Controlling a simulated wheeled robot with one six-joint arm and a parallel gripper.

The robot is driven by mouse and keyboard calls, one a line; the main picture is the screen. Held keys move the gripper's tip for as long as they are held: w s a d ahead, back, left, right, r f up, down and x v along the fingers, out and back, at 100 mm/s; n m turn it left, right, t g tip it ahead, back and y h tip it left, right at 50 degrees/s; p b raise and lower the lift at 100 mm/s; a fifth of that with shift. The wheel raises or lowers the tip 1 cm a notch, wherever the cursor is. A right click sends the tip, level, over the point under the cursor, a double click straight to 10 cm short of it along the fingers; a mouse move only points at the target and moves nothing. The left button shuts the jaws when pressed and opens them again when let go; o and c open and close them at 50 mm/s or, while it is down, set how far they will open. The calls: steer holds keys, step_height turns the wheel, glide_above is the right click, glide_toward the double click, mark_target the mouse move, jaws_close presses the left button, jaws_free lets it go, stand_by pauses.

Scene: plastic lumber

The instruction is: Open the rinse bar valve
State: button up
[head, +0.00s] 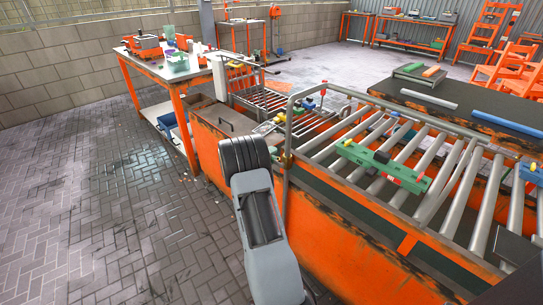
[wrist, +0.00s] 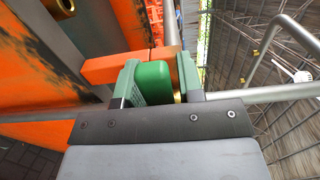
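In the wrist view, a bright green rounded handle (wrist: 153,83), which looks like the valve handle, sits between the two darker green fingers of my gripper (wrist: 158,82). The fingers are apart, one on each side of it. The handle overlaps the left finger in the picture, and whether they touch is unclear. A narrow gap with a bit of brass shows before the right finger. An orange bar lies just behind. In the head view my dark wrist hides the fingers and the handle. The rinse bar cannot be made out with certainty.
A roller conveyor (head: 455,185) with a bent metal rail (head: 350,92) stands right of my arm; a green and red part (head: 382,167) lies on it. An orange-legged table (head: 185,75) stands behind on the left. The paved floor (head: 90,200) at left is clear.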

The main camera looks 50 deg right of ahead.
jaws_close()
steer(key=shift+m+b, duration=0.3)
steer(key=shift+b, duration=0.3)
steer(key=s+r+m+b, duration=0.1)
steer(key=m+b, duration=0.2)
steer(key=b, duration=0.3)
steer(key=s+r+m+b, duration=0.1)
steer(key=r+m+b, duration=0.1)
steer(key=b, duration=0.3)
steer(key=r+m+b, duration=0.2)
steer(key=m+b, duration=0.3)
steer(key=b, duration=0.1)
steer(key=shift+s+a+r+b, duration=0.1)
steer(key=shift+s+r+b, duration=0.05)
steer(key=shift+s+b, duration=0.2)
steer(key=shift+s+r, duration=0.1)
steer(key=shift+r, duration=0.05)
steer(key=shift+o, duration=1.5)
jaws_free()
